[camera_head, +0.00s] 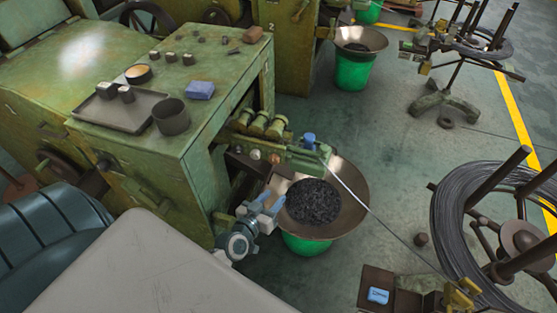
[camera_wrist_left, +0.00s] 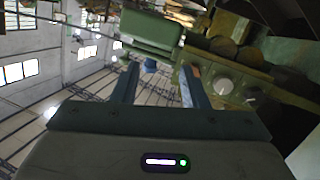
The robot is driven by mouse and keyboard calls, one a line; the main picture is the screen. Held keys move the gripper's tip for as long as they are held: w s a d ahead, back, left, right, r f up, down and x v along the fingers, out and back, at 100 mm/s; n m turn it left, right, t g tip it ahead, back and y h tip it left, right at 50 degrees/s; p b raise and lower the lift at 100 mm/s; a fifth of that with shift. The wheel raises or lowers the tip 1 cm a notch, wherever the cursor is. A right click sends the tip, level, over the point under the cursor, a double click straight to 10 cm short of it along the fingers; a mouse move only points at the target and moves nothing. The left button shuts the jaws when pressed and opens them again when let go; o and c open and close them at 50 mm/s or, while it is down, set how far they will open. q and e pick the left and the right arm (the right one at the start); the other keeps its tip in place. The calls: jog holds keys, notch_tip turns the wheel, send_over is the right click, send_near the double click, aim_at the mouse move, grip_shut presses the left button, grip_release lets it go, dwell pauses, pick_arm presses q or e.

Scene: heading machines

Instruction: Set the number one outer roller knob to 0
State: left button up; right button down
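The green roller unit (camera_head: 290,150) sticks out from the machine's side. It carries a pale round knob (camera_head: 256,154) and a blue knob (camera_head: 309,138). In the left wrist view, two pale dial knobs (camera_wrist_left: 222,85) (camera_wrist_left: 250,102) sit on the green bar, right of the fingers. The blue knob (camera_wrist_left: 150,65) shows between the fingers, beyond them. Which knob is number one outer, and its reading, I cannot tell. My left gripper (camera_head: 270,198) is open and empty, in front of and below the unit, apparently apart from the knobs. My right gripper is out of view.
A wide metal bowl (camera_head: 350,200) of dark pieces sits on a green bucket (camera_head: 306,244) beside my left gripper. A wire runs from the unit toward the coil (camera_head: 450,220) at right. The green machine cabinet (camera_head: 200,125) bears a tray (camera_head: 118,112) and cup.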

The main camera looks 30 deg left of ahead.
aim_at(273, 161)
pick_arm(q)
jog(key=w+a+n+y, duration=0.1)
jog(key=w+a, duration=0.1)
jog(key=w, duration=0.2)
jog(key=w+a+r+n+t+y, duration=0.1)
jog(key=w+a, duration=0.1)
jog(key=w, duration=0.1)
jog(key=w+a+r+n+y, duration=0.1)
jog(key=w+a+y, duration=0.1)
jog(key=w+a, duration=0.1)
jog(key=shift+w+t+p, duration=0.3)
jog(key=shift+w+p, duration=0.05)
jog(key=shift+w, duration=0.5)
jog(key=c, duration=0.7)
